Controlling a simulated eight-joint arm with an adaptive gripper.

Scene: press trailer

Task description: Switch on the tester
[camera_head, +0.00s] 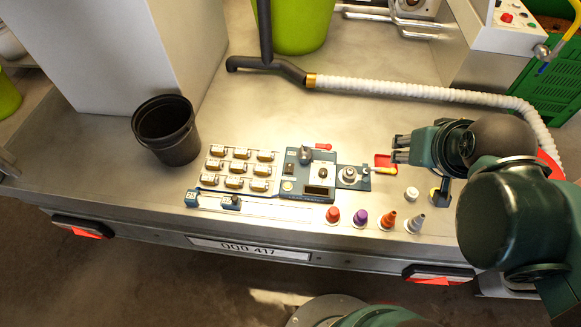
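The tester seems to be the blue-green device (309,174) on the metal trailer bed. It has a grey lever or knob on top, a light panel, a dark display window and a small round button at its lower left. A red piece (323,146) sits at its back edge. Whether it is switched on is too small to tell. My gripper (397,150) is to the right of the tester, above the bed and apart from it. Its fingers point left, look spread, and hold nothing visible.
Several small metal blocks (235,168) stand left of the tester. A round fitting (349,174) adjoins its right side. Coloured cones (360,218) stand in front. A black bucket (167,130) is at left, a white hose (420,92) behind, and a red tray (384,160) near my gripper.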

